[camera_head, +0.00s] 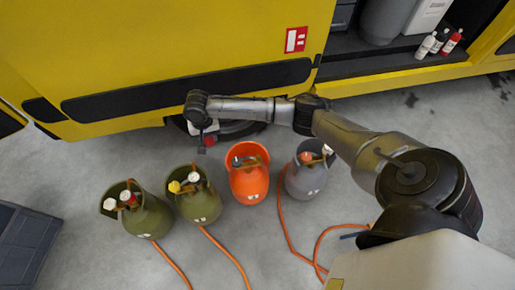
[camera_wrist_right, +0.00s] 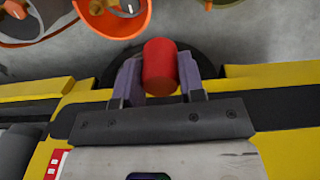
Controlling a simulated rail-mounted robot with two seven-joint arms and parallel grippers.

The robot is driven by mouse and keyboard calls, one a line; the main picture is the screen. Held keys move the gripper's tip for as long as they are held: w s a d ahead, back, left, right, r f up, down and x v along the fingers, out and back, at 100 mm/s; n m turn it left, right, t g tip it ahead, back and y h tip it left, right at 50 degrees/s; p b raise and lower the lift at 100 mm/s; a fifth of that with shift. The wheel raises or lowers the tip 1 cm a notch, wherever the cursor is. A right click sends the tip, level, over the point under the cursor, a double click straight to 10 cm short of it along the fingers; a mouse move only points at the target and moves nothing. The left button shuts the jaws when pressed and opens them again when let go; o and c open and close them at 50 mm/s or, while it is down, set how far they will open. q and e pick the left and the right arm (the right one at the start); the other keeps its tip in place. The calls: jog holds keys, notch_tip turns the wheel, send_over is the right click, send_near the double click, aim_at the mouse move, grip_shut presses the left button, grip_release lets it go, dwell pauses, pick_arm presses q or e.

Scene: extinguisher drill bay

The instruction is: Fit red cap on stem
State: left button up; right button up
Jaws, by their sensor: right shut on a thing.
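My right gripper (camera_head: 207,142) is in front of the yellow vehicle's side, above and left of the orange cylinder (camera_head: 249,184) in the head view. Its two fingers are shut on a red cap (camera_wrist_right: 160,67), which also shows in the head view (camera_head: 210,139). The cap is apart from the cylinders. The orange cylinder shows in the wrist view (camera_wrist_right: 113,25) beyond the cap. A grey cylinder (camera_head: 304,183) with an orange knob stands to its right. I cannot tell which fitting is the bare stem. My left gripper is not in view.
Two olive cylinders, one (camera_head: 150,220) with red and white fittings and one (camera_head: 203,207) with a yellow fitting, stand left. Orange hoses (camera_head: 290,245) lie on the floor. The yellow vehicle (camera_head: 180,45) borders the back. Small bottles (camera_head: 452,43) stand in its open bay.

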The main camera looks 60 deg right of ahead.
jog(key=s+d+f+m, duration=0.1)
jog(key=s+d+f, duration=0.3)
jog(key=d+f, duration=0.1)
jog(key=s+d+f+m+b, duration=0.1)
jog(key=s+d+f, duration=0.3)
jog(key=f, duration=0.4)
jog(key=s+d+f+m+b, duration=0.1)
jog(key=s+d+f+m, duration=0.1)
jog(key=s+d+f, duration=0.2)
jog(key=shift+d+f+m, duration=0.3)
jog(key=shift+d+f, duration=0.65)
jog(key=shift+f, duration=0.3)
notch_tip(320, 180, down, 3)
jog(key=b, duration=0.4)
jog(key=shift+r, duration=0.1)
jog(key=shift+f+b, duration=0.5)
jog(key=shift+b, duration=0.35)
jog(key=shift+a+f+p, duration=0.1)
jog(key=shift+p, duration=0.25)
jog(key=shift+f, duration=0.1)
jog(key=shift+p, duration=0.3)
